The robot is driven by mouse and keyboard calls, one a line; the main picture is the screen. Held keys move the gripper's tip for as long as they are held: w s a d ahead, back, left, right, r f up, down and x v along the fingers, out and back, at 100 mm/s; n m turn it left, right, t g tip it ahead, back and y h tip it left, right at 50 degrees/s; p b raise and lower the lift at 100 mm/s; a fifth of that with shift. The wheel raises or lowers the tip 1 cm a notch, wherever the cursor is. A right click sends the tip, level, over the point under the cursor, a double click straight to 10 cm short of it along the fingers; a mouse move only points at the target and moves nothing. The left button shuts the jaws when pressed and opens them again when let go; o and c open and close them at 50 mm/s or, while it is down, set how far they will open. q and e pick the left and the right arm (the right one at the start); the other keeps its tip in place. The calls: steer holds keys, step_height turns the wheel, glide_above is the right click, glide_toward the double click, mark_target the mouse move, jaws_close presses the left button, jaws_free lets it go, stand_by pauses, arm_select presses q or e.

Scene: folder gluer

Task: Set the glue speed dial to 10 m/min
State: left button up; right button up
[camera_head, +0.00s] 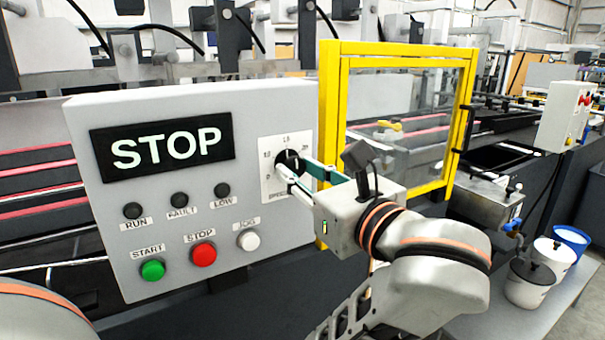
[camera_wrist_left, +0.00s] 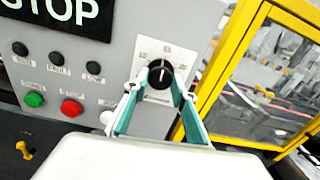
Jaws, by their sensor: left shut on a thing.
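The glue speed dial (camera_head: 288,160) is a round black knob on a white scale plate (camera_head: 270,190) at the right of the grey control panel. It also shows in the left wrist view (camera_wrist_left: 161,73), where its white pointer mark stands about straight up, toward the top of the scale. The scale figures are small and blurred. My left gripper (camera_head: 291,172) is shut on the dial, with one green-lined finger on each side in the left wrist view (camera_wrist_left: 159,84). The fingers hide part of the knob and lower scale. My right gripper is not in view.
The panel's display (camera_head: 165,147) reads STOP. Below are dark lamps and the green START (camera_head: 153,270), red STOP (camera_head: 203,254) and white (camera_head: 248,240) buttons. A yellow-framed clear guard (camera_head: 329,120) stands close right of the dial. Tubs (camera_head: 527,284) stand at the far right.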

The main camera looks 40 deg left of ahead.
arm_select(q)
steer(key=n+b, duration=0.2)
steer(key=n, duration=0.3)
steer(key=shift+w+f+n, duration=0.1)
steer(key=shift+f+n, duration=0.05)
steer(key=shift+n, duration=0.25)
steer(key=n+b, duration=0.1)
steer(key=n, duration=0.3)
steer(key=shift+n+b, duration=0.35)
steer(key=shift+n, duration=0.05)
steer(key=shift+r+n, duration=0.2)
steer(key=shift+n, duration=0.1)
steer(key=o, duration=1.1)
step_height(320, 180, up, 9)
steer(key=shift+d+f, duration=0.15)
steer(key=shift+f, duration=0.05)
steer(key=shift+r, duration=0.75)
